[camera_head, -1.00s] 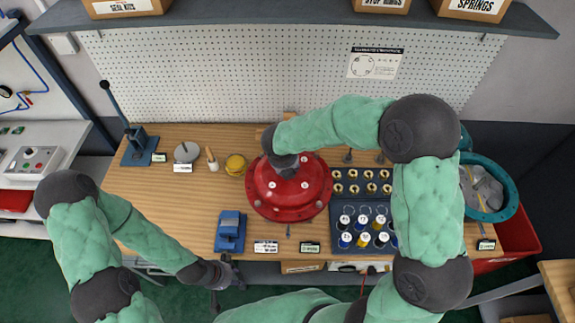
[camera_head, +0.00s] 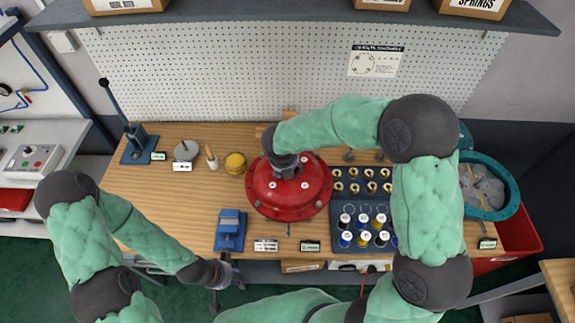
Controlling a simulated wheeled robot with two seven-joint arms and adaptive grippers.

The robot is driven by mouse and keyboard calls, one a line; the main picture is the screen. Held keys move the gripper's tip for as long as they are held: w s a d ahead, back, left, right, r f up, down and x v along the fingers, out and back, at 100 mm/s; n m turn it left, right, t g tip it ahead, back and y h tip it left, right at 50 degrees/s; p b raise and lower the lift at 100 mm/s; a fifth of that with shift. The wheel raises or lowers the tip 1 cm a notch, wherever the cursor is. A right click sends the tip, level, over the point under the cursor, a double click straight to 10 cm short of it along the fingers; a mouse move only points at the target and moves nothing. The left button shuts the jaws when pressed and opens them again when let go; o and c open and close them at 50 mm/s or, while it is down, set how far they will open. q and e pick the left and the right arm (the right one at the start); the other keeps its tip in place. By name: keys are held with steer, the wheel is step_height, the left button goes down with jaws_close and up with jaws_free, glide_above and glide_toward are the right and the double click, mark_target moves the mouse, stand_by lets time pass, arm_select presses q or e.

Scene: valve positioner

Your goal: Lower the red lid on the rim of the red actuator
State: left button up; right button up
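The red lid (camera_head: 306,206) is a round red dome with a flanged edge and bolt holes, in the middle of the bench. The red actuator is not seen apart from it; the lid hides whatever is beneath, and I cannot tell whether the lid touches a rim. My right gripper (camera_head: 285,170) points down over the top of the lid, and its wrist hides the fingers, so its grip cannot be told. My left gripper (camera_head: 224,279) hangs in front of the bench's front edge, away from the lid; its fingers are too small to judge.
A tray (camera_head: 337,218) with several brass parts and capped bottles lies right of the lid. Bare wood (camera_head: 160,210) is free at left.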

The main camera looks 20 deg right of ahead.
steer(key=shift+s+f, duration=0.1)
steer(key=shift+f, duration=0.1)
steer(key=v, duration=1.2)
steer(key=shift+r, duration=0.2)
steer(key=shift+f, duration=0.1)
